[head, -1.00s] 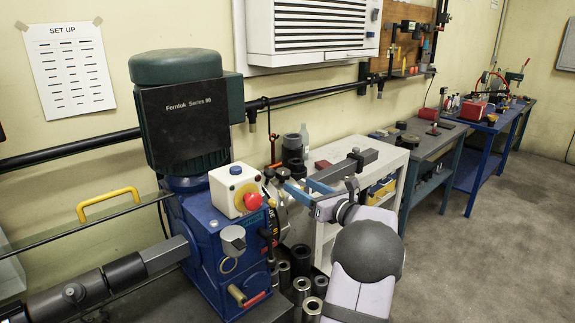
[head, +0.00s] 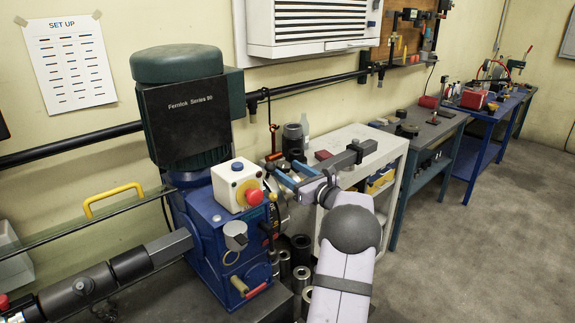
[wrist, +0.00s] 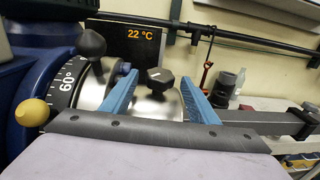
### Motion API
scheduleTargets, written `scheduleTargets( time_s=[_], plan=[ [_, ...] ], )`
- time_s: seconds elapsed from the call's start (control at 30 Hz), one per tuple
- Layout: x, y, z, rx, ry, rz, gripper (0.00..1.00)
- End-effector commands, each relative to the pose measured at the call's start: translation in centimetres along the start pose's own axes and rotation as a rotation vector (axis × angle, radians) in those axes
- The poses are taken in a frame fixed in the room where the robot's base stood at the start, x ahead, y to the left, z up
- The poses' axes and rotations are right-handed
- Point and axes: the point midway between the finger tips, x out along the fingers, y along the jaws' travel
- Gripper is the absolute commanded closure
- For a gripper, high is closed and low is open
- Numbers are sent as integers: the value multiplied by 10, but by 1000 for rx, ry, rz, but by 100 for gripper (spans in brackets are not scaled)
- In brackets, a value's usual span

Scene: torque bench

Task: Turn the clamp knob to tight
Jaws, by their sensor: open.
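A black lobed knob (wrist: 160,82) with a pale mark on top, apparently the clamp knob, stands on a shiny round metal part in the wrist view. It shows between the two blue fingers of my gripper (wrist: 157,75), which are open. I cannot tell whether the fingers are level with it; no contact shows. In the head view my gripper (head: 284,173) is at the right side of the blue machine (head: 205,230), and the knob cannot be made out there. A dark dial (wrist: 66,88) marked 60° is left of the knob.
A black rounded knob (wrist: 92,42) rises left of the fingers, and a yellow ball (wrist: 32,112) is farther left. A display (wrist: 145,34) reads 22 °C. A control box (head: 237,185) with a red button tops the machine. Dark cylinders (head: 301,250) stand below the arm.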

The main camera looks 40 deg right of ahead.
Motion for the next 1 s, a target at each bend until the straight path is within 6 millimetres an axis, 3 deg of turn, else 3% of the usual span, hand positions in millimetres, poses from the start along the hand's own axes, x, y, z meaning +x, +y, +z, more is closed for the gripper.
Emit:
scheduleTargets(
  time_s=[0.43,0.6,1.0],
  plan=[
    [10,0,-1,0,1,0,45],
    [10,0,-1,0,1,0,86],
    [12,0,-5,2,-1,-43,87]
  ],
)
